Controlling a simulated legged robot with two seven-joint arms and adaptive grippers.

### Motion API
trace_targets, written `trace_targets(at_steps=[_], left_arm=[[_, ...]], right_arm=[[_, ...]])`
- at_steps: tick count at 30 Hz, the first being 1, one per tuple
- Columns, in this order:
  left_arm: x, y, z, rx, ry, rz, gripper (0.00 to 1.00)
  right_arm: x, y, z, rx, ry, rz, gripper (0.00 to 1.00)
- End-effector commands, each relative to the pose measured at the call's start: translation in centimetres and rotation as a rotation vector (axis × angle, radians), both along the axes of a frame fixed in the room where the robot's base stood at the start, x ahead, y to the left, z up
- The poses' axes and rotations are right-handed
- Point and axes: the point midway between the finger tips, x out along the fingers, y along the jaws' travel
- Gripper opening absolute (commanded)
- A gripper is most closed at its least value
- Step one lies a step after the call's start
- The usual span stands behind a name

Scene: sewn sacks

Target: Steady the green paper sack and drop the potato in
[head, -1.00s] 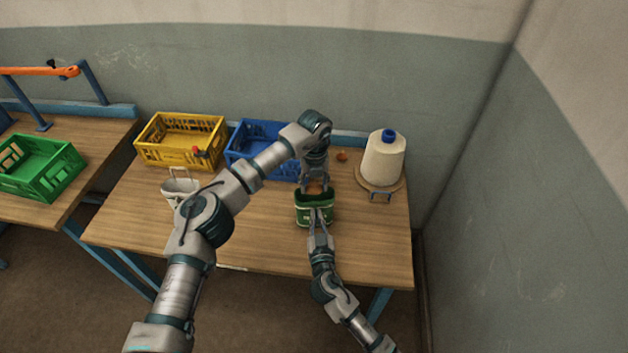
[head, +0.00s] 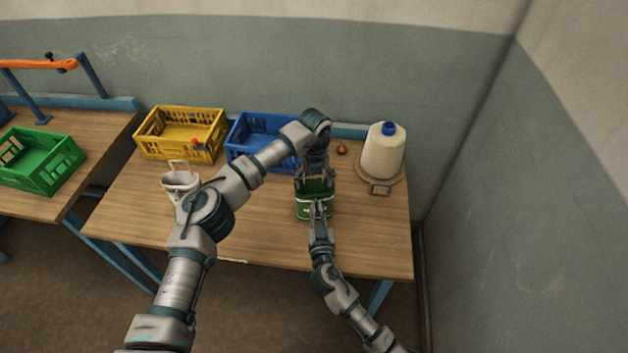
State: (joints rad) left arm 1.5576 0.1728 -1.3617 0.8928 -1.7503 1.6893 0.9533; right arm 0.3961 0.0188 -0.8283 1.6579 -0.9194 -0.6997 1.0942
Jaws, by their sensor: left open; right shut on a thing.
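The green paper sack (head: 304,208) stands upright on the right half of the wooden table, its mouth facing up. My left gripper (head: 315,182) is open, pointing down over the mouth, with its fingers spread apart at the sack's back. My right gripper (head: 319,206) comes from the front and is shut on the sack's front wall. No potato shows between the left fingers. The inside of the sack is dark and partly hidden by the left gripper, so I cannot tell what lies in it.
A small brown, onion-like thing (head: 342,149) lies behind the sack. Blue (head: 238,143) and yellow (head: 170,150) crates stand at the back. A white container (head: 178,182) is at left. The table's front right is clear.

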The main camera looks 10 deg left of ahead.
Motion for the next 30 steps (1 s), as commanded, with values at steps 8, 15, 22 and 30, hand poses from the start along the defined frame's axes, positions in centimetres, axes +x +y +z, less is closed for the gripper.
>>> trace_targets(at_steps=[8,15,22,30], left_arm=[[0.1,0.0,1.4,0.000,-0.002,0.000,0.81],[0.2,-0.1,6.6,0.000,-0.002,0.000,0.81],[0.3,-0.1,10.7,-0.001,-0.001,0.000,0.81],[0.3,0.0,11.9,0.000,0.002,0.000,0.81]], right_arm=[[0.0,0.0,0.0,0.000,0.000,0.000,0.00],[0.0,0.0,0.0,0.000,0.000,0.000,0.00],[0.0,0.0,0.0,0.000,0.000,0.000,0.00],[0.0,0.0,0.0,0.000,0.000,0.000,0.00]])
